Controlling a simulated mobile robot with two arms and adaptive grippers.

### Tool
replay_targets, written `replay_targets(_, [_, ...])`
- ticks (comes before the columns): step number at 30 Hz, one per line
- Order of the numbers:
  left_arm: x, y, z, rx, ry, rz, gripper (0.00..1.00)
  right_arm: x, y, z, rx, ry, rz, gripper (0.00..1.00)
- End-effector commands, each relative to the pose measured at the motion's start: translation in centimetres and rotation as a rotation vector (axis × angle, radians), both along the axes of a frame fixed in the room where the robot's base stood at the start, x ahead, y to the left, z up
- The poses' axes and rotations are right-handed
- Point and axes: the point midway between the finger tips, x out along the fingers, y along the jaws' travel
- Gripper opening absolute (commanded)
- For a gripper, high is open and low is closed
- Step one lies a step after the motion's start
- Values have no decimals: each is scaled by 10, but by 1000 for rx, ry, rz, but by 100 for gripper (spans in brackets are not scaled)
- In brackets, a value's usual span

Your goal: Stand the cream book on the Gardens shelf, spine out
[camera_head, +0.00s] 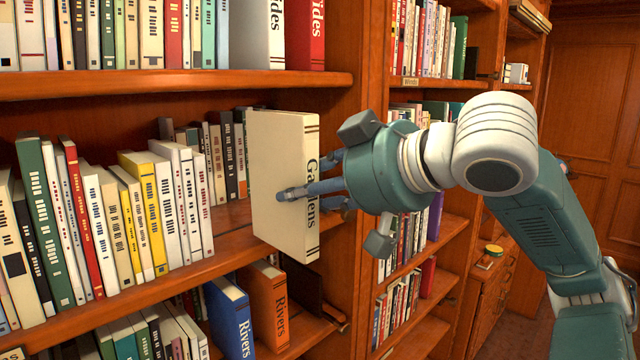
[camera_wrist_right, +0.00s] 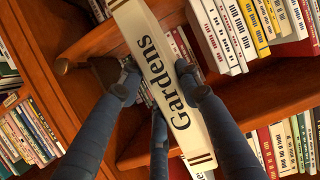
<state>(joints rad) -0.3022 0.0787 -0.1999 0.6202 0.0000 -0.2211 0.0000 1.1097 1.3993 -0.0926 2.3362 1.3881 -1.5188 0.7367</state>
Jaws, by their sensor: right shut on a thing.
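The cream book (camera_head: 277,165) is upright at the right end of the middle shelf (camera_head: 232,217), its spine reading "Gardens" facing right toward my arm. My right gripper (camera_head: 315,196) is shut on it, with fingers on both covers near the spine. Its lower edge overlaps the shelf's front edge in the picture; I cannot tell whether it touches the board. In the right wrist view the "Gardens" spine (camera_wrist_right: 165,75) runs between my fingers (camera_wrist_right: 158,85). The book hides part of the shelf behind it. My left gripper is not in view.
A row of books (camera_head: 150,205) fills the left of the middle shelf, with smaller books behind. A wooden upright (camera_head: 355,90) stands close right of the cream book. Blue (camera_head: 230,315) and orange (camera_head: 268,300) "Rivers" books stand on the shelf below.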

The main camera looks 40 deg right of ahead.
Motion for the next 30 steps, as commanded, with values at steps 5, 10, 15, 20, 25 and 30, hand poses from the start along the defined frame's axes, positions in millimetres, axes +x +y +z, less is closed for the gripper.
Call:
replay_targets(5, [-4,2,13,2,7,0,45,18,1,4,3,-4,0,0])
replay_targets(10, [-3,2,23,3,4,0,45,33,3,4,3,-5,0,0])
replay_targets(15, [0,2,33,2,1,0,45,49,4,3,2,-5,1,0])
replay_targets(20, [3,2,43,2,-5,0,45,65,5,3,3,-6,0,0])
replay_targets(25, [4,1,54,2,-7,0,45,80,6,2,2,-6,1,0])
replay_targets(30, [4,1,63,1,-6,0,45,96,8,1,3,-6,1,0])
